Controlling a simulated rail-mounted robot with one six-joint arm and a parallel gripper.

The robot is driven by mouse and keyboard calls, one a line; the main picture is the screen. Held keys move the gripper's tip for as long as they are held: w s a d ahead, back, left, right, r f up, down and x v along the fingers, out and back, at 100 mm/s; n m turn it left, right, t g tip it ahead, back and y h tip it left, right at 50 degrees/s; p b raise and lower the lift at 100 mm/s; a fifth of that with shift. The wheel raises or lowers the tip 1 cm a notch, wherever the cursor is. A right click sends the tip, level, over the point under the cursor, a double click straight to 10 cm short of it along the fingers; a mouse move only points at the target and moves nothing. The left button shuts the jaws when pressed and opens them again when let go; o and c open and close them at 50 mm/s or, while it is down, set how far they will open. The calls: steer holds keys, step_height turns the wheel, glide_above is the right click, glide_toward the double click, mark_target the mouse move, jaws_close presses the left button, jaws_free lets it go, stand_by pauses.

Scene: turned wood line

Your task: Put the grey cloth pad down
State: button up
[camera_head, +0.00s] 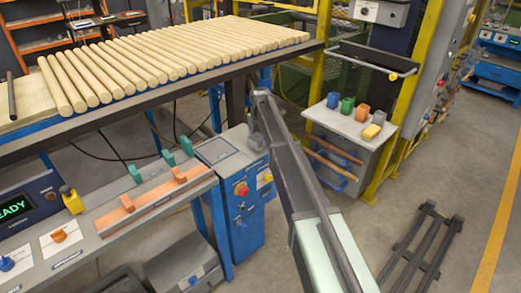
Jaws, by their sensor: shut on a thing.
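My arm reaches from the bottom of the head view up to the blue control cabinet. My gripper (257,138) is at its far end, low beside the cabinet's top, small and dark in the picture. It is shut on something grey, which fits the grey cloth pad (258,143). The pad's outline is hard to make out, and I cannot tell whether it touches the cabinet. The fingers do not show clearly.
A row of turned wood rods (160,60) lies on the rack at upper left. The blue control cabinet (236,215) has a red button. A bench (100,240) with green and orange blocks stands at left. A grey side table (350,127) holds several coloured cups and a yellow block. A dark frame (422,250) lies on the floor at right.

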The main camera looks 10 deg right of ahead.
step_height(320, 180, down, 4)
steer(key=shift+r+b, duration=0.2)
steer(key=shift+b, duration=0.75)
steer(key=shift+r, duration=0.3)
steer(key=shift+f, duration=0.1)
steer(key=o, duration=0.4)
steer(key=shift+f, duration=0.1)
steer(key=o, duration=0.4)
